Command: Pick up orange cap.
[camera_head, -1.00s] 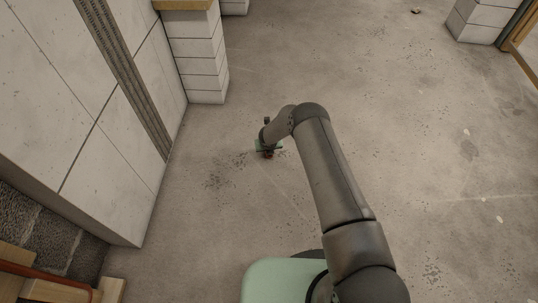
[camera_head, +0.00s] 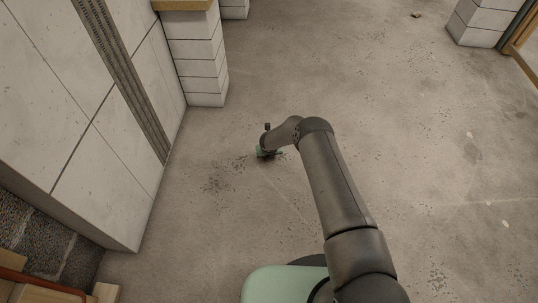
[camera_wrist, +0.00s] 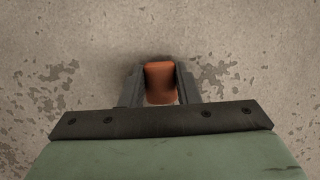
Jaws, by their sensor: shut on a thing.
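The orange cap (camera_wrist: 160,82) shows in the wrist view between the two dark fingers of my gripper (camera_wrist: 160,88). The fingers touch it on its left and right sides, and my gripper is shut on it. A dark shadow lies on the floor just beyond the cap, so the cap is close to the floor; I cannot tell whether it touches it. In the head view my gripper (camera_head: 268,154) is low over the concrete floor, left of the picture's middle, and the cap is hidden there.
A white block wall (camera_head: 95,110) stands to the left, with a block pillar (camera_head: 199,65) beyond it. Timber and a red-brown pipe (camera_head: 40,284) lie at the lower left. Another block pillar (camera_head: 478,22) stands at the upper right. The concrete floor (camera_head: 430,130) around my gripper is open.

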